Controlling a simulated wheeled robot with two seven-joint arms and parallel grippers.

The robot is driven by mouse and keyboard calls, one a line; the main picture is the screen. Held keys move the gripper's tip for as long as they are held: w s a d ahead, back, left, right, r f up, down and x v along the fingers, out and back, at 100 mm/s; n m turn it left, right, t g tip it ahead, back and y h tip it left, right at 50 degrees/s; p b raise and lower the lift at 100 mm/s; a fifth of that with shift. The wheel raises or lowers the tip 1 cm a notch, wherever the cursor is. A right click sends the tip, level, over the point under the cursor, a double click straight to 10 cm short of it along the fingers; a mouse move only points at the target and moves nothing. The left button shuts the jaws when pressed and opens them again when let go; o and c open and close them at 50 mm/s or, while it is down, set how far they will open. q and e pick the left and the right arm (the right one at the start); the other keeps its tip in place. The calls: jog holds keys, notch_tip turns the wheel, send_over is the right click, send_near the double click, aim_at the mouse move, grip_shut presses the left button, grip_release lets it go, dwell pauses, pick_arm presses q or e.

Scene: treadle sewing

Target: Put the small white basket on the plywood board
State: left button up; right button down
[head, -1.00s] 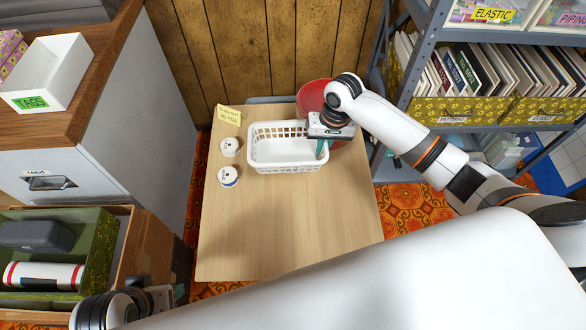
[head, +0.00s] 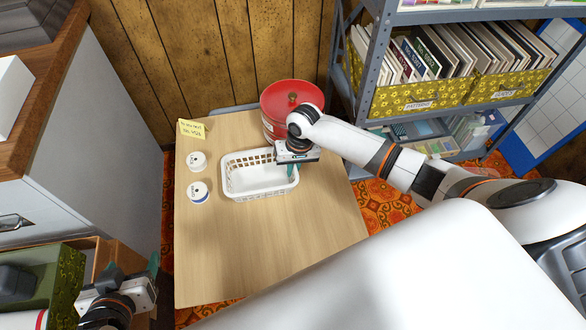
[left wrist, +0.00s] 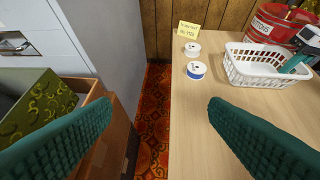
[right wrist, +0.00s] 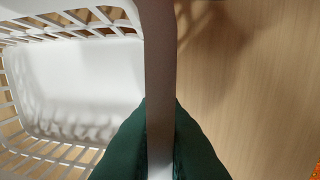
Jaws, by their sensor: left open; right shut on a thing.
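The small white basket (head: 262,195) is at the back middle of a light wood top (head: 260,240), which may be the plywood board. It looks level and empty. My right gripper (head: 291,168) is shut on the basket's right rim; in the right wrist view its green fingers (right wrist: 160,140) pinch the rim (right wrist: 160,60). I cannot tell whether the basket's bottom touches the wood. My left gripper (head: 150,272) is open and empty, low at the left beside the top's left edge. The basket also shows in the left wrist view (left wrist: 262,78).
A red tin (head: 285,100) stands behind the basket. Two white spools (head: 198,190) and a yellow note (head: 192,129) are left of it. A grey shelf (head: 375,75) stands at right, a cabinet (head: 90,140) at left. The top's front half is clear.

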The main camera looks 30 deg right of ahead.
jog(key=c, duration=2)
grip_release()
jog(key=shift+f, duration=0.1)
jog(key=o, duration=0.5)
